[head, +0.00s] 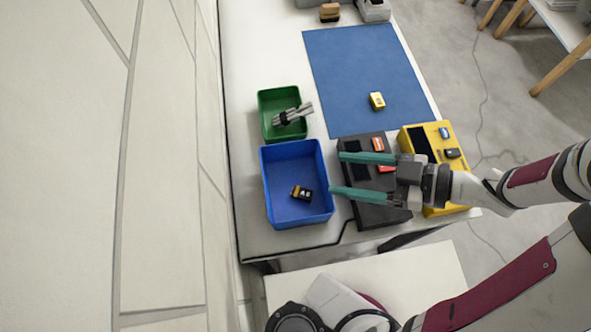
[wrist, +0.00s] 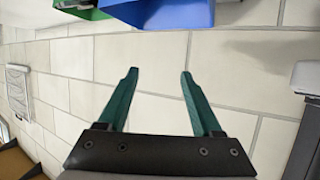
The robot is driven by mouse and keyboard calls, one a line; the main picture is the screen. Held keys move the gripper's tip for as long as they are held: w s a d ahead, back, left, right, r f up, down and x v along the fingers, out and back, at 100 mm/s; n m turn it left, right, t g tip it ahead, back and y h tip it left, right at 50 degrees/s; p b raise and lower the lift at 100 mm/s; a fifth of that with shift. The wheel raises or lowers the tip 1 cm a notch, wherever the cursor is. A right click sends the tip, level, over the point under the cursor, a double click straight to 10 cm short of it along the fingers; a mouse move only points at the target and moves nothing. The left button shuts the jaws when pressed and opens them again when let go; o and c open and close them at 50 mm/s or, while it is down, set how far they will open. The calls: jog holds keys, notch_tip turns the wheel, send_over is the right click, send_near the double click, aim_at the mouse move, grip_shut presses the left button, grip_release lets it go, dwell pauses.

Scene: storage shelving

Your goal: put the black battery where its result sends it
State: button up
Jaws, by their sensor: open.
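The black battery (head: 302,193), with an orange mark, lies inside the blue bin (head: 279,214) at its lower right. My gripper (head: 337,173) is open, with its two teal fingers spread and nothing between them. It is over the dark tester-like device (head: 375,216), with its fingertips close to the blue bin's right wall. In the wrist view, my gripper (wrist: 158,72) is also open and empty, and the blue bin's edge (wrist: 165,14) shows at the top. The battery does not show in the wrist view. My fingers cover part of the dark device, so its display cannot be read.
A green bin (head: 266,105) holding grey objects stands behind the blue bin. A yellow tray (head: 438,188) with small items is at right. A wall is at left.

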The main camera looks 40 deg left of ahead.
jog(key=v, duration=0.7)
jog(key=shift+d, duration=0.3)
jog(key=shift+w+r, duration=0.1)
